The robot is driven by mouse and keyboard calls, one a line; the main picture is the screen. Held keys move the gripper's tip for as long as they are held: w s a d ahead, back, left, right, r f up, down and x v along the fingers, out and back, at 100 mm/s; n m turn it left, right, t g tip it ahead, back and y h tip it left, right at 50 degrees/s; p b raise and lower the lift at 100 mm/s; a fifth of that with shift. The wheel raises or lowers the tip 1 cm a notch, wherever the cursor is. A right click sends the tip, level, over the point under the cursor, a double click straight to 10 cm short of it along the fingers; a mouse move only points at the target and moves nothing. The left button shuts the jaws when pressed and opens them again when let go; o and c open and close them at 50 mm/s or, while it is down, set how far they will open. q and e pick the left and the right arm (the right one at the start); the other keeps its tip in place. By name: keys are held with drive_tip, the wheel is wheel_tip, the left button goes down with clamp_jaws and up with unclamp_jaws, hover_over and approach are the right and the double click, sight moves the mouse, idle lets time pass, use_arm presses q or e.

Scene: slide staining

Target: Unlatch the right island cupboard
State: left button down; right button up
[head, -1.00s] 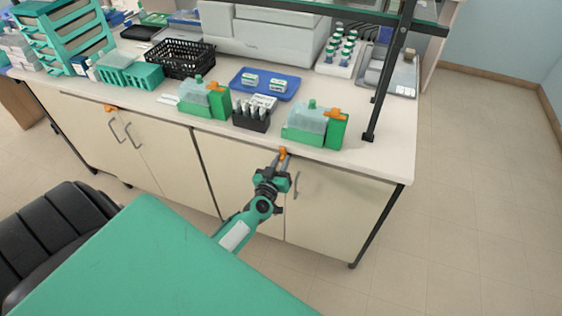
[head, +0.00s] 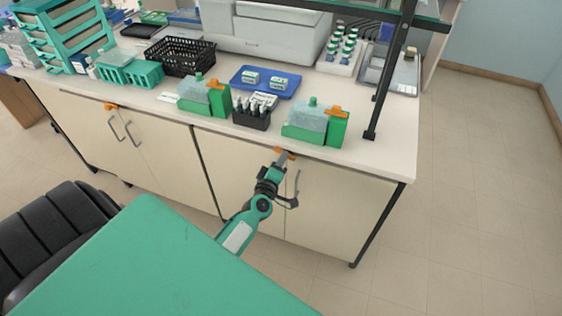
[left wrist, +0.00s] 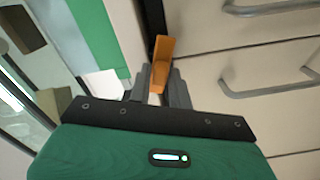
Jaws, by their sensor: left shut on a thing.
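The right island cupboard (head: 335,205) has two cream doors under the counter's front edge. Its orange latch (head: 285,154) sits at the top where the doors meet and now lies roughly along the counter edge. It also shows in the left wrist view (left wrist: 163,52), lying across the seam between the doors. My left gripper (head: 280,160) is shut on the latch, and in the left wrist view its fingers (left wrist: 160,82) stand on either side of it. The cupboard's two door handles show in the left wrist view, one upper (left wrist: 275,9) and one lower (left wrist: 268,88). My right gripper is not in view.
A left cupboard has its own orange latch (head: 110,106) and two handles. On the counter (head: 375,160) above stand green-and-clear staining boxes (head: 305,120), a dark vial rack (head: 251,117) and a blue tray (head: 265,82). The floor at the right is clear.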

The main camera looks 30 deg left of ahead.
use_arm(q)
drive_tip(key=shift+f+n+b, duration=0.1)
drive_tip(key=shift+n+b, duration=0.35)
drive_tip(key=shift+n, duration=1.65)
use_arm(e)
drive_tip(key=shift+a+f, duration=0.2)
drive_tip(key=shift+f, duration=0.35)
use_arm(q)
drive_tip(key=c, duration=1.4)
unclamp_jaws()
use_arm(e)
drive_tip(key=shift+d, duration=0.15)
use_arm(q)
drive_tip(key=shift+s, duration=0.1)
